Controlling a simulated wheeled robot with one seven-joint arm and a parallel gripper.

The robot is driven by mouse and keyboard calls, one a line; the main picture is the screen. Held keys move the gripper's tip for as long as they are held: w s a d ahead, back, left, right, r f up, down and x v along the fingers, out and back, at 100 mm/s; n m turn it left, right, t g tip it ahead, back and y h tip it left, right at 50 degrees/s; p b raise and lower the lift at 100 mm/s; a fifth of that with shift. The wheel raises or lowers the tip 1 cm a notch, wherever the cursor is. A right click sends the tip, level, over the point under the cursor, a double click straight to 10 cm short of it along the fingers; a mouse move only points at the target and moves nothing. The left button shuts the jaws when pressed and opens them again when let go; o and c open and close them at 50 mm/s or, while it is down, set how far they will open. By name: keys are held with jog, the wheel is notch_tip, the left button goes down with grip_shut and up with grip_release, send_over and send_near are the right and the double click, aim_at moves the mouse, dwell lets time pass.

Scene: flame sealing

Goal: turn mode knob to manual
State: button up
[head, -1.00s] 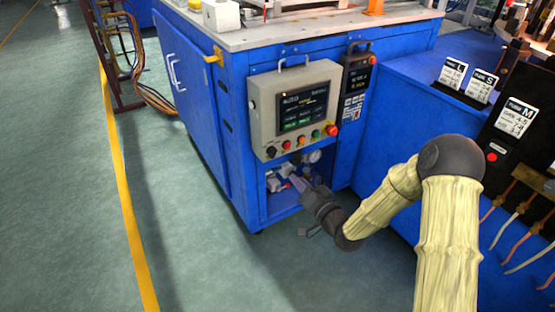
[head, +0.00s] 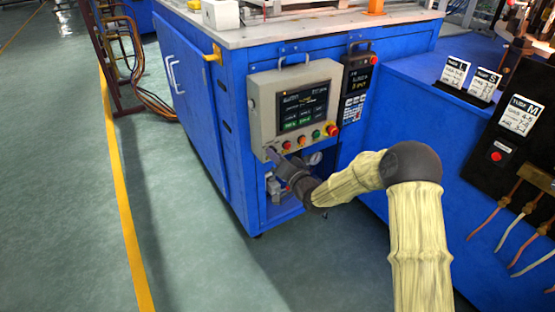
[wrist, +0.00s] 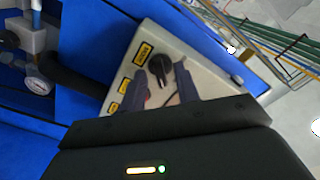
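The mode knob (wrist: 158,68) is a black rotary knob on the beige control panel (wrist: 205,65), beside a yellow label in the wrist view. My gripper (wrist: 163,80) is open, with its two dark fingers apart and the knob showing between and just beyond their tips. I cannot tell whether a finger touches it. In the head view my gripper (head: 273,156) is at the lower left corner of the control panel (head: 262,95) and hides the knob there. The knob's exact pointer position is not clear.
Coloured buttons (head: 302,142) and a red emergency stop (head: 333,131) sit right of the knob on the panel. Below is an open blue bay with a pressure gauge (head: 315,158). A blue cabinet (head: 350,190) stands to the right.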

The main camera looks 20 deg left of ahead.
jog(key=shift+c, duration=0.2)
grip_shut()
jog(key=shift+n, duration=0.3)
jog(key=shift+n+b, duration=1.35)
jog(key=shift+n, duration=2.65)
jog(key=shift+o, duration=0.2)
grip_release()
